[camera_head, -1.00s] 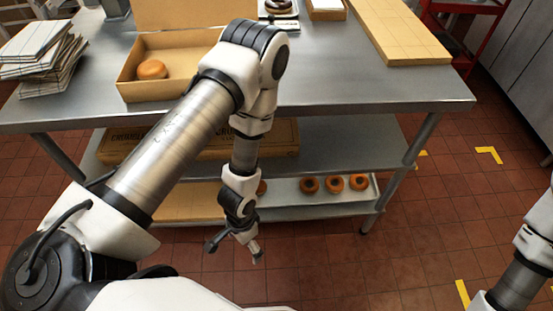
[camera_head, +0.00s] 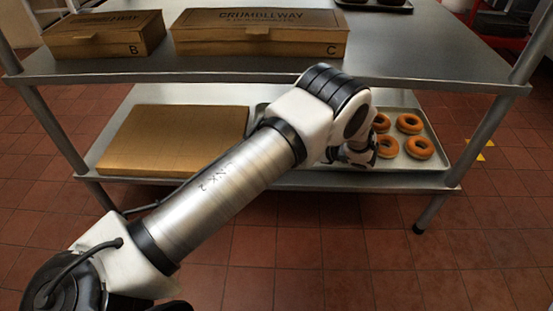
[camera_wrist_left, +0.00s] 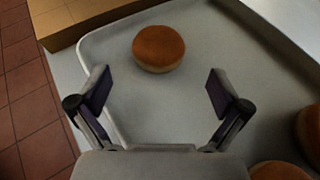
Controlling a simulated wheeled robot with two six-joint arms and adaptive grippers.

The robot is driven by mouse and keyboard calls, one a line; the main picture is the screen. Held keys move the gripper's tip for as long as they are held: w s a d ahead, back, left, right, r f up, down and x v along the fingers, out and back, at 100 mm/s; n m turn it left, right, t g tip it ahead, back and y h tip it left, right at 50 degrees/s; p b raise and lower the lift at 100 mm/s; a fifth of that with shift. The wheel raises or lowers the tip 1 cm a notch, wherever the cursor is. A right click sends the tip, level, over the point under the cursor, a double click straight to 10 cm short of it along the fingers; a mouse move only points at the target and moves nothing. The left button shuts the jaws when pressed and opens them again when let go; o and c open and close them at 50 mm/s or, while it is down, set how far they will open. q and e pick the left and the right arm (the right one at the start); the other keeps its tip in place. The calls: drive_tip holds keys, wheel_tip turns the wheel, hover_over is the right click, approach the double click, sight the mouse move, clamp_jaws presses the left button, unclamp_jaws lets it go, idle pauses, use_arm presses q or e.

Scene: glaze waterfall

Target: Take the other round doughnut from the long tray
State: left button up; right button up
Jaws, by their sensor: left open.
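A round doughnut (camera_wrist_left: 158,48) without a hole lies near the corner of the long tray (camera_wrist_left: 205,55) in the left wrist view. My left gripper (camera_wrist_left: 158,92) is open, its fingers apart and empty, with the doughnut just beyond the gap between the fingertips. In the head view the long tray (camera_head: 400,163) lies on the lower shelf. Several ring doughnuts (camera_head: 419,147) show at its right part. My left arm hides the tray's left part, the round doughnut and most of the left gripper there. My right gripper is not in view.
A flat cardboard box (camera_head: 175,137) lies left of the tray on the lower shelf. Box B (camera_head: 105,36) and box C (camera_head: 258,32) stand on the shelf above, whose front edge (camera_head: 200,74) runs over the arm's reach. Shelf legs stand at both sides.

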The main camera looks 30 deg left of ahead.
use_arm(q)
drive_tip(key=b+x, duration=0.1)
drive_tip(key=x, duration=0.1)
drive_tip(key=shift+a+f, duration=0.1)
drive_tip(key=shift+a, duration=0.2)
drive_tip(key=b+x, duration=0.4)
drive_tip(key=shift+a+f, duration=0.3)
drive_tip(key=shift+f, duration=0.1)
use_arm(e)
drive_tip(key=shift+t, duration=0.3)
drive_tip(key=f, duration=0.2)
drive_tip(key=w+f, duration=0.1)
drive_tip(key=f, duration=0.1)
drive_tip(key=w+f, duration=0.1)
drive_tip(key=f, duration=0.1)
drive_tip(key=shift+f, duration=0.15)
use_arm(q)
drive_tip(key=shift+a+r, duration=0.1)
drive_tip(key=shift+r, duration=0.15)
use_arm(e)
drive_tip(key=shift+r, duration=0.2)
use_arm(q)
drive_tip(key=c, duration=1.2)
